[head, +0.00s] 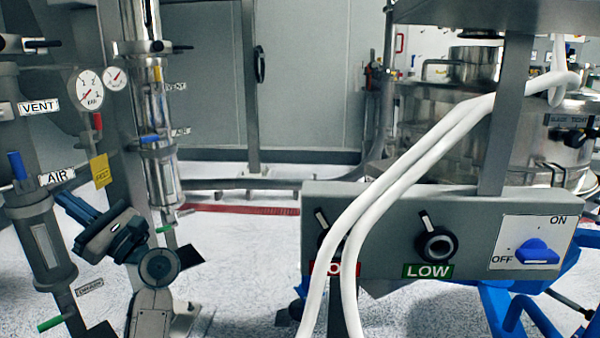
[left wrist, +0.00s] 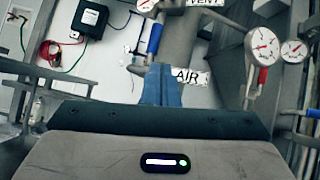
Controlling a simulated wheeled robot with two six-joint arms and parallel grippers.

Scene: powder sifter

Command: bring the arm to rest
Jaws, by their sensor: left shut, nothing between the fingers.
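My left gripper (head: 66,201) is in the lower left of the head view, at the end of my dark and grey arm. Its blue fingers point up and left, toward the pipe with the AIR label (head: 57,176). In the left wrist view the fingers (left wrist: 162,72) are together, with nothing between them. The AIR label (left wrist: 190,77) shows just right of the fingertips there, and a blue valve handle (left wrist: 155,39) is above them. I cannot tell whether the fingers touch the pipe. My right gripper is not in view.
A control panel (head: 380,225) with black knobs and a blue ON/OFF switch (head: 537,252) stands at the right, crossed by white hoses (head: 400,170). Pressure gauges (head: 89,90) and a yellow tag (head: 100,171) are near the gripper. Speckled floor (head: 240,255) is open in the middle.

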